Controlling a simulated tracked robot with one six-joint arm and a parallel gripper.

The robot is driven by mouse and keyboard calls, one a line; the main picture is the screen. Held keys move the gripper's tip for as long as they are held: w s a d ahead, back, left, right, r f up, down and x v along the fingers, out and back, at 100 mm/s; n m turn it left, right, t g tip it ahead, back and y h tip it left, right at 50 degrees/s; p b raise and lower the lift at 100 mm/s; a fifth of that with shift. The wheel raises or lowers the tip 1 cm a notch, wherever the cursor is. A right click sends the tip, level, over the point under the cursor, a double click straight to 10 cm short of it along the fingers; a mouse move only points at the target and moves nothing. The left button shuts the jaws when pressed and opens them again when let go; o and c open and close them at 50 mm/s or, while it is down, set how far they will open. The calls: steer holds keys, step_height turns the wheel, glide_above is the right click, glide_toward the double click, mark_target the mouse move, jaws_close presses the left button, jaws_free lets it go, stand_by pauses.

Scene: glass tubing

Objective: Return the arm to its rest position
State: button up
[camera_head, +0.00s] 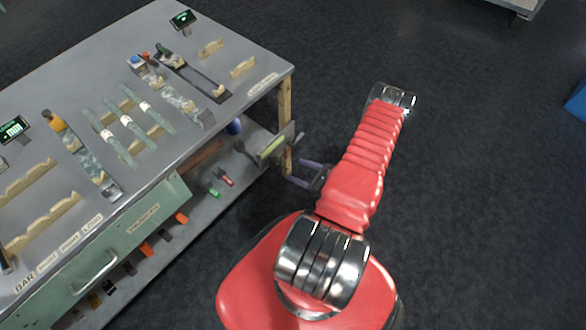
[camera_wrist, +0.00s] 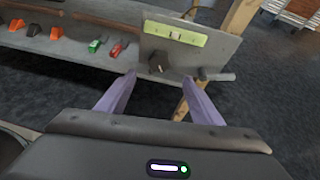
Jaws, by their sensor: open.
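My red arm (camera_head: 362,165) is folded above my red body in the head view, clear of the bench's right side. My gripper (camera_head: 292,172) points left toward the bench's lower right corner. In the wrist view its two purple fingers (camera_wrist: 158,92) are spread apart with nothing between them. Beyond the fingertips is a grey plate (camera_wrist: 190,50) with a yellow-green level-like strip and dark knobs. I cannot tell the exact gap between the fingertips and the plate.
The grey bench (camera_head: 225,55) holds several glass tubes (camera_head: 125,125), wooden racks (camera_head: 40,225) and small displays. Its lower shelf (camera_wrist: 50,42) carries orange, green and red clips. A wooden leg (camera_head: 284,100) stands near my gripper. Dark floor (camera_head: 480,180) on the right is clear.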

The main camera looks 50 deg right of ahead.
steer(key=shift+s+r, duration=0.2)
steer(key=shift+s, duration=0.3)
stand_by(0.3)
